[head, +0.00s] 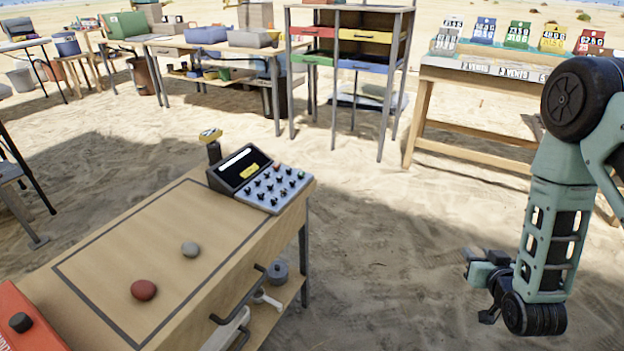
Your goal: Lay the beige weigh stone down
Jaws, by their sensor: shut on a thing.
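My gripper (482,285) hangs at the right of the head view, over sand and well to the right of the wooden table (200,220). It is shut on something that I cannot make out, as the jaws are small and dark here. A grey stone (190,249) lies on the table inside a dark outlined rectangle. A reddish stone (143,290) lies nearer, to its lower left. A dark stone (20,322) sits on a red surface (38,338) at the lower left corner. I see no clearly beige stone.
A keypad console (260,180) stands at the table's far right corner. A drawer handle (238,297) sticks out on the right side, above a shelf with a grey pot (278,270). A drawer rack (350,40) and a sign table (480,75) stand behind. Sand between is clear.

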